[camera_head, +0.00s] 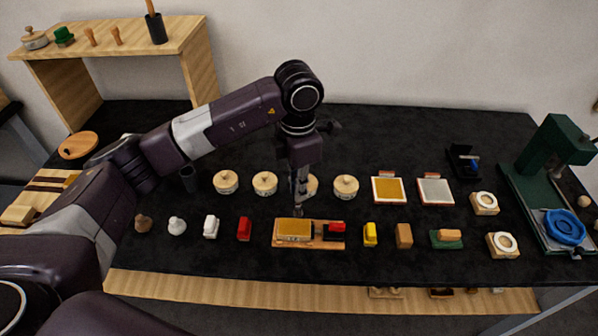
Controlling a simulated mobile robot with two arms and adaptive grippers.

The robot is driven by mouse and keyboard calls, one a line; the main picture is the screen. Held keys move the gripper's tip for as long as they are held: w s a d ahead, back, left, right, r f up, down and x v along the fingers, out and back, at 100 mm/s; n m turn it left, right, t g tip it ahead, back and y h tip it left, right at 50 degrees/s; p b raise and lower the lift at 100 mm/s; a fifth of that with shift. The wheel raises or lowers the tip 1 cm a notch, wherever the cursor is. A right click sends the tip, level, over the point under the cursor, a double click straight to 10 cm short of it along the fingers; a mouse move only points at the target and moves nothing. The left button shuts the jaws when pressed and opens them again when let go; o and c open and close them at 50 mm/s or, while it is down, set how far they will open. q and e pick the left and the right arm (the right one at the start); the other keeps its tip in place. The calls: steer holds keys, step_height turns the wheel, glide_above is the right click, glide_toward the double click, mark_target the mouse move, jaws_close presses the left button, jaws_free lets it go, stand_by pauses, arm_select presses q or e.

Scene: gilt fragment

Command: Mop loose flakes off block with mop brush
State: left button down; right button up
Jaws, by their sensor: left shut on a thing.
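My left gripper (300,186) points down over the middle of the black table and is shut on a slim tool, seemingly the mop brush (298,209), whose lower end shows small below the fingers. The gold-topped block (294,230) lies on a wooden board (309,245) just below and in front of the gripper. The brush end is close to the block's back edge; I cannot tell whether they touch. Loose flakes are too small to make out. My right gripper is out of view.
A red-and-black piece (335,230) sits on the board's right end. Round lidded pots (265,183) stand behind, one partly hidden by my gripper. Small stamps and blocks line both sides, including a red one (244,229) and a yellow one (370,234). A green press (549,150) stands right.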

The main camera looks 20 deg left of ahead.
arm_select(q)
steer(key=r+p, duration=0.1)
steer(key=r, duration=0.3)
steer(key=shift+a+r+p, duration=0.2)
steer(key=shift+r+p, duration=0.1)
steer(key=shift+p, duration=0.05)
steer(key=shift+d, duration=0.1)
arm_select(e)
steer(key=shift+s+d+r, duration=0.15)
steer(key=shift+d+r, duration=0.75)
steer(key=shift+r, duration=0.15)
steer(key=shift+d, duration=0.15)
